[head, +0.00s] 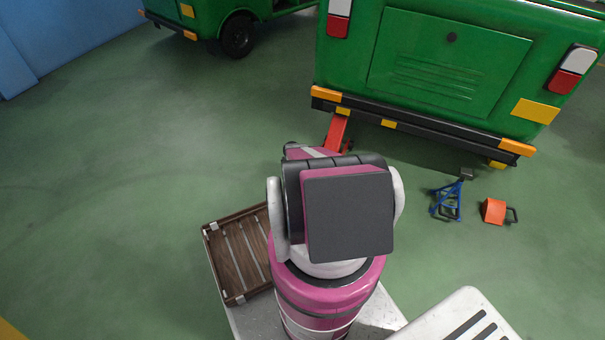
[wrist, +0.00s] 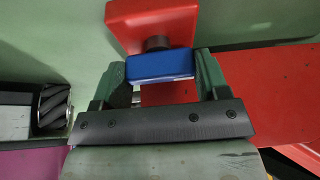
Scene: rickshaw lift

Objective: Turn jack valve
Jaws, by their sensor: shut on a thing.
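The red jack (head: 336,131) reaches under the rear bumper of the green rickshaw (head: 450,55) in the head view, mostly hidden behind my arm. In the wrist view the jack's red body (wrist: 270,82) fills the right side. A blue valve handle (wrist: 160,70) sits on a dark stem below a red block (wrist: 150,22). My gripper (wrist: 160,66) has its two green fingers on either side of the blue handle and is shut on it. My gripper is hidden in the head view.
A blue jack stand (head: 447,200) and an orange chock (head: 494,211) stand on the floor to the right. A slatted wooden crate (head: 238,256) is at the left of my arm. Another green rickshaw (head: 215,15) is at the back left. The left floor is clear.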

